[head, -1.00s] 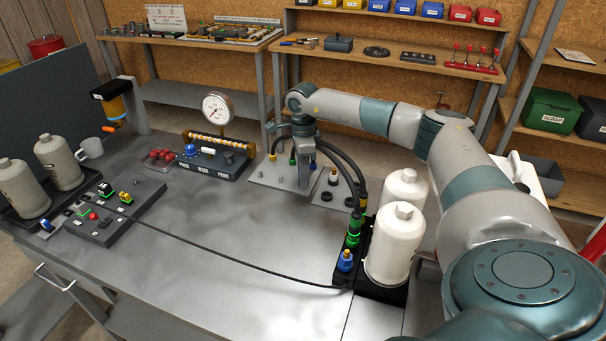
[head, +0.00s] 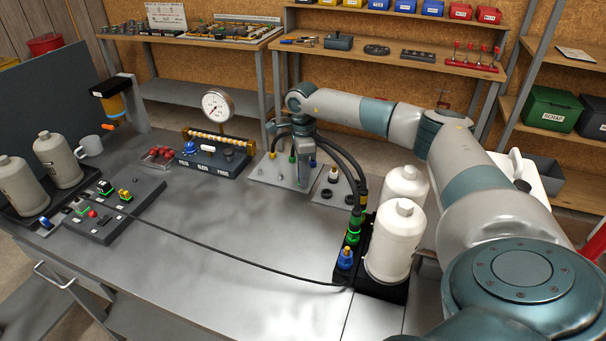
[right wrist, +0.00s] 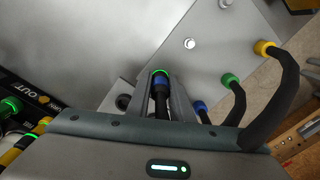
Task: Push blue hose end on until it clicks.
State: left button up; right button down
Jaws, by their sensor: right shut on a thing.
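My right gripper (head: 304,182) is over the grey fitting plate (head: 262,173) at the back right of the bench. In the right wrist view its fingers (right wrist: 161,88) are shut on the blue hose end (right wrist: 161,82), a dark plug with a blue band and a green ring at its tip. A black hose runs back from it under the gripper body. Another blue fitting (right wrist: 199,106) shows beside the right finger, partly hidden. I cannot tell whether the held end touches a port. My left gripper is not in view.
Green (right wrist: 229,79) and yellow (right wrist: 263,47) hose ends stand on the plate close by. A black block with a blue fitting (head: 345,259) and a green fitting (head: 352,237) stands nearer, beside two white bottles (head: 396,240). A pressure gauge (head: 217,106) stands left. Mid-bench is clear except for a thin cable.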

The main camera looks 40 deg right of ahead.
dwell(0.4)
jog(key=c, duration=1.5)
grip_release()
jog(key=shift+r, duration=0.55)
notch_tip(320, 180, up, 5)
jog(key=shift+r+b, duration=0.1)
jog(key=shift+b, duration=0.95)
jog(key=shift+r, duration=0.95)
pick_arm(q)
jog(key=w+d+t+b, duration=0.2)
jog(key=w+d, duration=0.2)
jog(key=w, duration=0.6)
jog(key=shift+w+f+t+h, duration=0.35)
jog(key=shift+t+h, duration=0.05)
pick_arm(e)
notch_tip(320, 180, up, 9)
jog(key=shift+r, duration=0.1)
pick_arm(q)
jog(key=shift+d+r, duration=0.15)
pick_arm(e)
jog(key=shift+r, duration=0.1)
